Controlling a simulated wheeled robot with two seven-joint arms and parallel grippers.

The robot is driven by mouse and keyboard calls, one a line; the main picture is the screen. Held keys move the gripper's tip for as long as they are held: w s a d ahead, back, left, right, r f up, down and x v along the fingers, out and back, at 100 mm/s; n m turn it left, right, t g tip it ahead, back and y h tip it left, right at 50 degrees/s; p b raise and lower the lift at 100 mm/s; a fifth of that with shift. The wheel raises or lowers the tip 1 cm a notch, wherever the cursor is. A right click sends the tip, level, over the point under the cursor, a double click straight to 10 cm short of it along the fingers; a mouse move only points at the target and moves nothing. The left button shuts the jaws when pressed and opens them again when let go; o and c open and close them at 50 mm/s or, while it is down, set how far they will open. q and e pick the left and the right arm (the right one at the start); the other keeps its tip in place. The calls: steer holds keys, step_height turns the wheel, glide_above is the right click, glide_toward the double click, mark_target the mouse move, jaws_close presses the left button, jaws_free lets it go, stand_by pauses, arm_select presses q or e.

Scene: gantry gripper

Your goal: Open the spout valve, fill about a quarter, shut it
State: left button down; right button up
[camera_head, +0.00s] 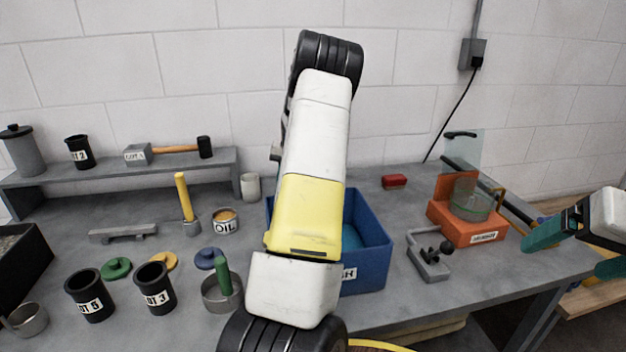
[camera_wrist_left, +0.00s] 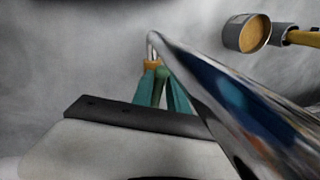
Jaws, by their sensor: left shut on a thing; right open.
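My left arm covers the middle of the head view and hides its gripper there. In the left wrist view the teal fingers of my left gripper (camera_wrist_left: 157,88) are shut on a small orange-brown piece (camera_wrist_left: 152,64) with a shiny metal tip. A large shiny metal surface (camera_wrist_left: 220,95) crosses close in front, with blue reflected in it. I cannot tell whether these are parts of the spout valve. The blue bin (camera_head: 372,255) stands behind my arm, its label partly hidden, with blue inside. My right gripper (camera_head: 575,252) is open and empty at the right edge.
The OIL tin (camera_head: 225,222) and a yellow-handled tool (camera_head: 184,195) stand left of my arm. Several dark pots, including one pot (camera_head: 155,288), stand at front left. An orange block (camera_head: 465,225) with a clear bowl and a grey clamp-like fixture (camera_head: 428,258) are at right.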

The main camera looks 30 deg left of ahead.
arm_select(q)
steer(key=n, duration=0.3)
steer(key=shift+w+d, duration=0.2)
steer(key=c, duration=1.4)
jaws_free()
step_height(320, 180, up, 8)
steer(key=w+d, duration=0.1)
steer(key=shift+f, duration=0.15)
steer(key=shift+d, duration=0.15)
